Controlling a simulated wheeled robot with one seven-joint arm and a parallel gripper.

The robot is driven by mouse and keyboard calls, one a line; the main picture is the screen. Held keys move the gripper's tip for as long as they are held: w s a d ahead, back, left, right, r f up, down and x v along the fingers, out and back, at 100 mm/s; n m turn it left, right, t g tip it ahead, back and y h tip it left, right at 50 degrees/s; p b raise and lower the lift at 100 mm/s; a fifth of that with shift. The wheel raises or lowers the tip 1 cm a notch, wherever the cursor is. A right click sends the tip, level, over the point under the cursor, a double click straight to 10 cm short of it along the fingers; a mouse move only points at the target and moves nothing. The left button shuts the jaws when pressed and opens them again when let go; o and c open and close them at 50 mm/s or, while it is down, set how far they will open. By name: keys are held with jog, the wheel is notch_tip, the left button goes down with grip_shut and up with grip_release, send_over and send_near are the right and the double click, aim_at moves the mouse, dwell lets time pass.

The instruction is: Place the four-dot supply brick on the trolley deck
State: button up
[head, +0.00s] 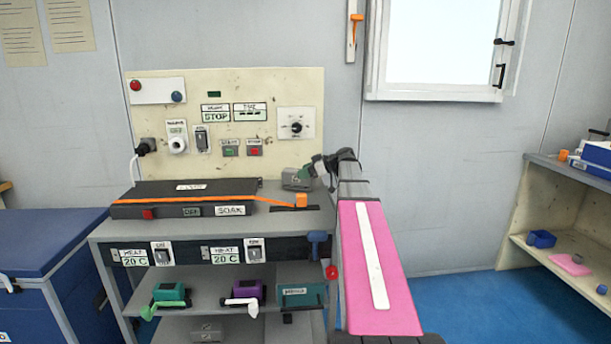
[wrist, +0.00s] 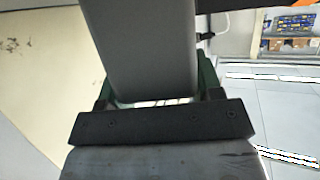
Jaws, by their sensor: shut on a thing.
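My gripper (head: 308,171) is at the back right of the grey bench top, with its green fingers shut on a grey block (head: 295,181). In the wrist view the block (wrist: 150,45) is a smooth grey slab between the green fingers of my gripper (wrist: 153,88). The block is just above or on the bench top; I cannot tell which. No dots show on it, so I cannot tell whether it is the four-dot supply brick. I cannot make out a trolley deck for certain.
The grey bench (head: 320,224) holds a long dark case (head: 165,190) with an orange strap (head: 220,198). A cream panel (head: 210,85) with switches stands behind. Teal (head: 170,292) and purple (head: 247,289) devices sit on the shelf below. A blue chest (head: 45,245) is left, a shelf unit (head: 510,250) right.

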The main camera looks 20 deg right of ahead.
jog(key=shift+f, duration=0.55)
jog(key=o, duration=1.2)
jog(key=v, duration=1.2)
